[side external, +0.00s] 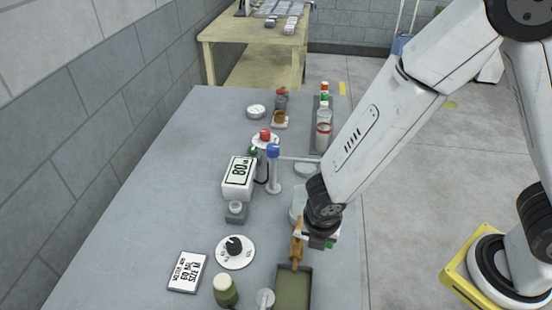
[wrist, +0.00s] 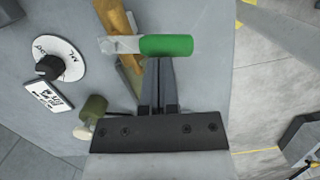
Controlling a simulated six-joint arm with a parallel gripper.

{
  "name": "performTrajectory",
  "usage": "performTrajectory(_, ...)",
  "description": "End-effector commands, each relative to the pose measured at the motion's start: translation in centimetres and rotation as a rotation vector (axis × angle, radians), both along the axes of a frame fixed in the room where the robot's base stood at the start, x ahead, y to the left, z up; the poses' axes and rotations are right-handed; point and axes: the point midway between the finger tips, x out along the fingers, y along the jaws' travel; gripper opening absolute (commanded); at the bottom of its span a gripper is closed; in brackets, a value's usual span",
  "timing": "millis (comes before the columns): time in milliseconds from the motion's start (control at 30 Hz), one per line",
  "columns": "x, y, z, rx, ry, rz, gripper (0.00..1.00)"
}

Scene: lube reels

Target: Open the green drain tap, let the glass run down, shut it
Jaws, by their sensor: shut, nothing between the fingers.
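The green tap handle (wrist: 165,45) is a short green cylinder on a pale lever (wrist: 121,45), lying crosswise in the wrist view. My gripper (wrist: 159,62) is shut and empty, its fingertips right at the handle's near side; I cannot tell whether they touch. In the side view my gripper (side external: 319,238) hides most of the tap, with a speck of green below it. A tan tap body (side external: 296,250) shows beside it, above a shallow olive tray (side external: 293,288). A pale clear vessel (side external: 297,204), perhaps the glass, is partly hidden behind my wrist; its level cannot be read.
A white display reading 80 (side external: 239,172) stands left of a blue-capped post (side external: 273,170). A dial (side external: 235,251), a printed card (side external: 188,272) and an olive-green knob (side external: 225,291) are near the front. Bottles (side external: 323,130) stand farther back. The table's left side is clear.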

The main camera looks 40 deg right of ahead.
Motion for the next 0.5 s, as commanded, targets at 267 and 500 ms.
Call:
performTrajectory(267, -0.04, -0.04, -0.09, 0.0, 0.002, 0.0, 0.0)
performTrajectory(500, 0.52, 0.24, -0.08, 0.001, 0.0, -0.002, 0.0)
